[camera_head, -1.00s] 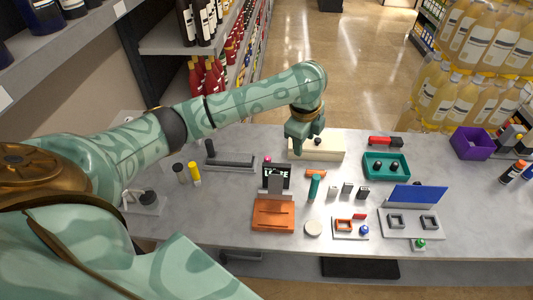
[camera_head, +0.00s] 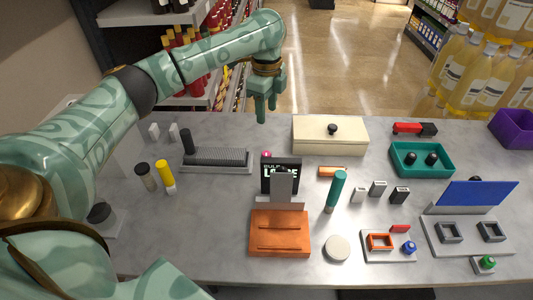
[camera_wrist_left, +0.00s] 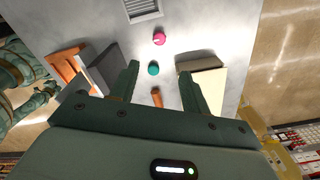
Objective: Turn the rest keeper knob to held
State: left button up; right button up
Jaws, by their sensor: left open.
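My left gripper (camera_head: 266,112) hangs fingers down over the back edge of the table, left of the cream box (camera_head: 330,138). Its two fingers stand apart and empty in the left wrist view (camera_wrist_left: 159,72). A small pink knob (camera_head: 266,154) shows behind the black lettered sign (camera_head: 281,172); the wrist view shows the pink knob (camera_wrist_left: 159,38) beyond the fingertips. A blue knob (camera_head: 409,247) stands by an orange frame, and a green knob (camera_head: 487,262) by the grey frames. No label readable here tells which is the rest keeper knob. My right gripper is out of view.
A teal upright cylinder (camera_head: 337,190), a teal tray (camera_head: 421,160), an orange stand (camera_head: 280,232) and a grey ribbed block (camera_head: 216,160) occupy the grey table (camera_head: 210,225). Yellow (camera_head: 165,175) and dark cylinders stand left. The front-left table is mostly clear.

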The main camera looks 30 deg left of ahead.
aim_at(266, 153)
pick_arm(q)
notch_tip(266, 153, down, 15)
jog(key=b, duration=0.7)
jog(key=shift+r, duration=0.15)
jog(key=shift+f, duration=0.35)
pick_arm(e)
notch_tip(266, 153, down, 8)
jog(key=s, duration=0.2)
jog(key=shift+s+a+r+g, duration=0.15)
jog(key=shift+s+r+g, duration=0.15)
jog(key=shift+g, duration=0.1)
pick_arm(q)
jog(key=shift+s, duration=0.1)
jog(key=c, duration=1)
jog(key=shift+r, duration=0.1)
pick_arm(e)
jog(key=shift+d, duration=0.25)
